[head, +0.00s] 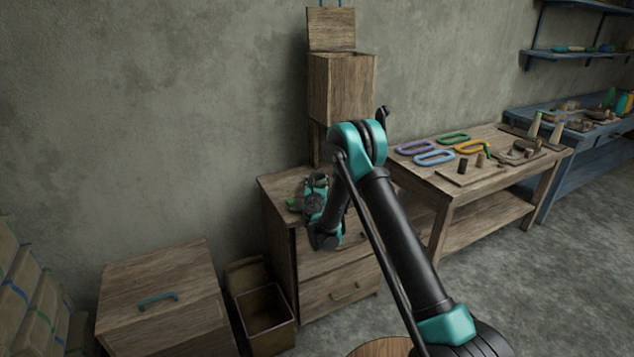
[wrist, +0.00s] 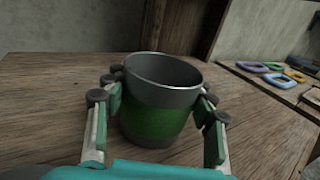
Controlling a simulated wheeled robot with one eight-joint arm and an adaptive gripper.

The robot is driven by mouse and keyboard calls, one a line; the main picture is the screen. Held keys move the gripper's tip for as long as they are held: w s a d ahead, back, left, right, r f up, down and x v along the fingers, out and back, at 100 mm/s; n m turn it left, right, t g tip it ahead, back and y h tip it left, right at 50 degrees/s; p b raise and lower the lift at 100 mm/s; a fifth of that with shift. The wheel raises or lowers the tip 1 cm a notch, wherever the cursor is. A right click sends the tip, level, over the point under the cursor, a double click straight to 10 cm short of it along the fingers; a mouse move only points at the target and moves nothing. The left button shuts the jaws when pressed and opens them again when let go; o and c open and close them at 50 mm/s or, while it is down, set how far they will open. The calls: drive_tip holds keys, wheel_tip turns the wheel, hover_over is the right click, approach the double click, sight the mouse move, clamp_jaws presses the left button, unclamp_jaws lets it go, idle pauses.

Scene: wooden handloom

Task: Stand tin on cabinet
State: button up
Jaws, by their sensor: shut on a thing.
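The tin (wrist: 158,112) is a grey metal can with an open top and a green band. In the wrist view it stands upright between the fingers of my gripper (wrist: 160,125), which is shut on it. The tin is at or just above the wooden cabinet top (wrist: 50,80); I cannot tell if it touches. In the head view my gripper (head: 308,203) is over the top of the cabinet (head: 280,185), which has drawers.
A wooden box on a post (head: 340,85) rises behind the cabinet. A wooden table (head: 480,185) with coloured loops stands to the right. A lidded chest (head: 160,290) and an open bin (head: 265,310) stand to the left. Bare cabinet top surrounds the tin.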

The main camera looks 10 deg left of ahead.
drive_tip(key=shift+f, duration=0.1)
drive_tip(key=o, duration=1.2)
drive_tip(key=shift+c, duration=0.2)
